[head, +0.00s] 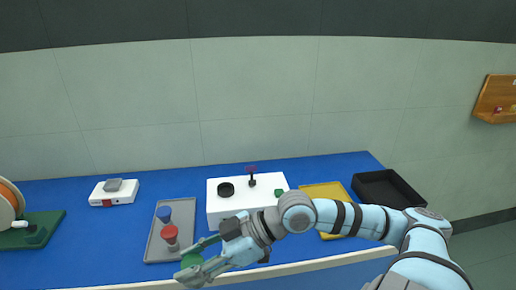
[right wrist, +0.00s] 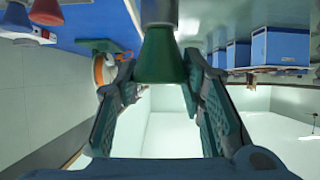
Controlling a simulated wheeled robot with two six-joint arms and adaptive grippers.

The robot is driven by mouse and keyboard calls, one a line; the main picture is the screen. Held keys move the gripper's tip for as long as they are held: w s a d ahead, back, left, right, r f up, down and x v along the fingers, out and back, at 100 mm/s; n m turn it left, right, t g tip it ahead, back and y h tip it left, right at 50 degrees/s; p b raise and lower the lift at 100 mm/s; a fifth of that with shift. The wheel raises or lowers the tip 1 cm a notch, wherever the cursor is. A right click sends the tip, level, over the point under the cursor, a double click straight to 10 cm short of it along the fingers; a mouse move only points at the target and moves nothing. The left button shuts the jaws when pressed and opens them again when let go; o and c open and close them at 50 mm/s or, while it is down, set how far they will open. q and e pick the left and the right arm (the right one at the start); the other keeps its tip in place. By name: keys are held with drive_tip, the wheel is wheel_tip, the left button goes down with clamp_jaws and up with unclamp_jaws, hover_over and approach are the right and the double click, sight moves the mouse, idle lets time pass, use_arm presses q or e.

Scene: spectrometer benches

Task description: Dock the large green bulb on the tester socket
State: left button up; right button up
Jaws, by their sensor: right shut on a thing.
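The green bulb (right wrist: 162,55) is held between the two fingers of my right gripper (right wrist: 160,80) in the right wrist view, with its wide green end toward the palm and a grey neck beyond it. In the head view the green bulb (head: 191,261) is partly hidden between the fingers of my right gripper (head: 195,262), at the front end of the grey tray. A white box (head: 238,211) with a black round socket (head: 226,190) on top, which looks like the tester, stands to the right of and behind the gripper. My left gripper is in neither view.
The grey tray (head: 157,248) holds a blue bulb (head: 164,214) and a red bulb (head: 170,236). The white box also carries a dark post (head: 252,178) and a green button (head: 279,193). A yellow tray (head: 318,191) and black bin (head: 388,190) stand right. A white device (head: 114,192) stands left.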

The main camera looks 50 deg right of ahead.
drive_tip(key=w+d+r+m+t+h+p, duration=0.2)
drive_tip(key=w+d+r+m+h+p, duration=0.2)
drive_tip(key=w+d+p, duration=0.35)
drive_tip(key=w+d+r+m+t+h+p, duration=0.3)
drive_tip(key=w+d+r+m+h+p, duration=0.15)
drive_tip(key=w+d, duration=0.55)
drive_tip(key=d+f+m+b, duration=0.1)
drive_tip(key=d+f, duration=0.1)
drive_tip(key=w+d+f+m+h, duration=0.1)
drive_tip(key=d+f, duration=0.1)
drive_tip(key=f, duration=0.1)
drive_tip(key=d+f+m+h+b, duration=0.1)
drive_tip(key=d+f, duration=0.1)
drive_tip(key=f, duration=0.1)
drive_tip(key=shift+w+d+f+b, duration=0.1)
drive_tip(key=shift+w+d+b, duration=0.05)
drive_tip(key=shift+b, duration=0.2)
drive_tip(key=shift+r, duration=0.2)
drive_tip(key=shift+p, duration=0.55)
